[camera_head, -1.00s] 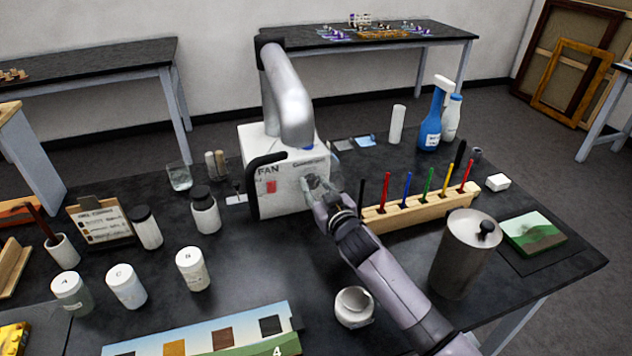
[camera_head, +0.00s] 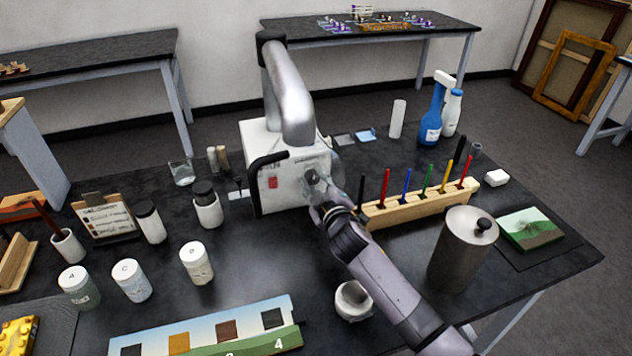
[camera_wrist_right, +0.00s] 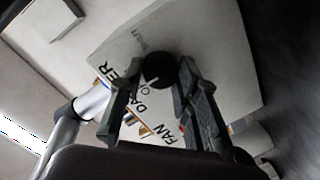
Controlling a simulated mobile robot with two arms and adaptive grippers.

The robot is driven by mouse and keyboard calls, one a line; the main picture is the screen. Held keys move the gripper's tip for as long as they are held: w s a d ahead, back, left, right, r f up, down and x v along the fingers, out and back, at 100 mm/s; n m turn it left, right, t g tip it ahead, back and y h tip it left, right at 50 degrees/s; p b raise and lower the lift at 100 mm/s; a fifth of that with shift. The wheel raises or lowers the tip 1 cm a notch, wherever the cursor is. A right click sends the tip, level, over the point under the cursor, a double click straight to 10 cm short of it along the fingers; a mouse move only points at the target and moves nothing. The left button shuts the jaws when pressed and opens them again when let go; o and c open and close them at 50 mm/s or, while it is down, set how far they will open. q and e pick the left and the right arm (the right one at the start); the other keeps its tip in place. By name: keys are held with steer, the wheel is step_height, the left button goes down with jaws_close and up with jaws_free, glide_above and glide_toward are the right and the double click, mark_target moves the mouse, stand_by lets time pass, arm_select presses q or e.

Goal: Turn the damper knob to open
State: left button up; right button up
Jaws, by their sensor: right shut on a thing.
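The damper knob (camera_wrist_right: 159,72) is a round black knob with a pale pointer line, on the front of the white fan box (camera_head: 285,195). In the right wrist view it sits between the two fingers of my right gripper (camera_wrist_right: 160,88), with "DAMPER" and "FAN" lettering on the panel beside it. My right gripper (camera_head: 318,190) is shut on the knob at the box's right front. In the head view the fingers partly cover the knob. My left gripper is not in view.
A wooden rack with coloured sticks (camera_head: 420,207) stands just right of my right gripper. A metal canister (camera_head: 462,250) and a small white jar (camera_head: 353,301) stand near my right arm.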

stand_by(0.4)
steer(key=o, duration=1.2)
steer(key=shift+c, duration=0.2)
steer(key=v, duration=1.2)
